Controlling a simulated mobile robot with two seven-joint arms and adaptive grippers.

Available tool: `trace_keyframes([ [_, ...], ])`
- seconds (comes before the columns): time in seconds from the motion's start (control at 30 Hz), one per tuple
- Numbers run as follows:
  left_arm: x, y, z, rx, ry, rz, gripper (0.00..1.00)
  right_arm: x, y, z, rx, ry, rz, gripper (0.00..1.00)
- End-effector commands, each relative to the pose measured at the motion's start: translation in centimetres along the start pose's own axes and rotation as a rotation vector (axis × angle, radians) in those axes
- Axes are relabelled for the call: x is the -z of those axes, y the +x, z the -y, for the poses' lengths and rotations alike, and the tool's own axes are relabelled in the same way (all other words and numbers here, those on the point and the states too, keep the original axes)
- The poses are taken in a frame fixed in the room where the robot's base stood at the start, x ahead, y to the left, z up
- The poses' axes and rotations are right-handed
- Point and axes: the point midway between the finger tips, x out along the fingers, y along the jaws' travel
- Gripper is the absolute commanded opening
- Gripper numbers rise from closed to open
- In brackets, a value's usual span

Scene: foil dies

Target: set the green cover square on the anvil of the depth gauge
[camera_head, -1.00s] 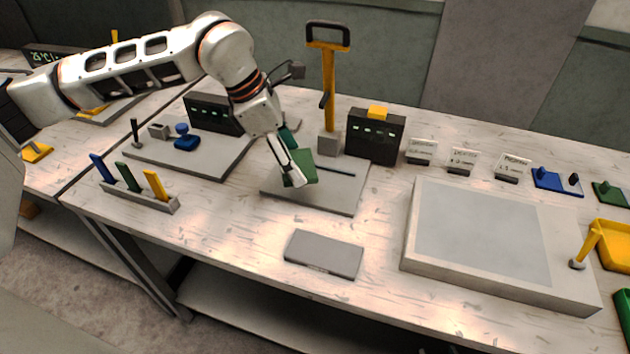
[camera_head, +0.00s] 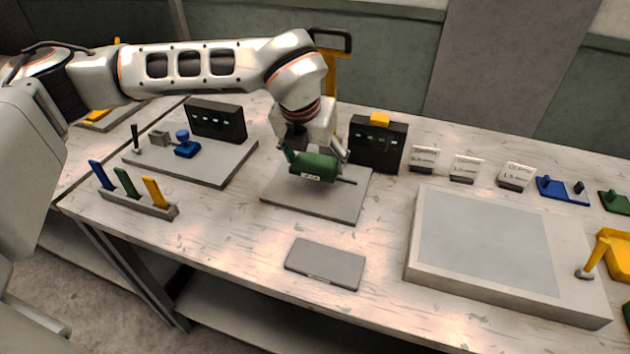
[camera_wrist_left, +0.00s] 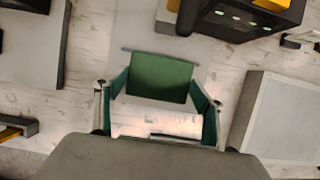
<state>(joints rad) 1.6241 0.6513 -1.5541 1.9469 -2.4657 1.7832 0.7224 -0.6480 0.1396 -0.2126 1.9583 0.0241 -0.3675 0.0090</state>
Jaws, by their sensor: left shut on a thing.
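The green cover (camera_head: 315,167) is held by my left gripper (camera_head: 318,150), above the grey base plate (camera_head: 310,200) of the gauge with the yellow column (camera_head: 332,75). My right gripper is not in view.
A black display box (camera_head: 378,142) with a yellow top stands close to the right of the cover. A second gauge with a blue knob (camera_head: 183,140) is at left. A grey flat case (camera_head: 325,263) lies in front, and a large grey slab (camera_head: 480,240) is at right.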

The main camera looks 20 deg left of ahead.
Motion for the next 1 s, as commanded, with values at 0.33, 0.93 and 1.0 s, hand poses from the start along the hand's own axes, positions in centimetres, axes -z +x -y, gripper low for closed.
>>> trace_keyframes([
  [0.33,1.3,3.1,0.0,0.000,0.001,-0.001,0.44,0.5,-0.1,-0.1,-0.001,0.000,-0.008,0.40],
  [0.93,2.3,5.6,0.0,0.001,0.002,0.000,0.79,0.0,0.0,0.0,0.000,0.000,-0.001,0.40],
  [1.0,2.3,5.5,0.0,0.001,0.002,0.001,0.85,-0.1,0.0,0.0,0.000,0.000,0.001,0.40],
])
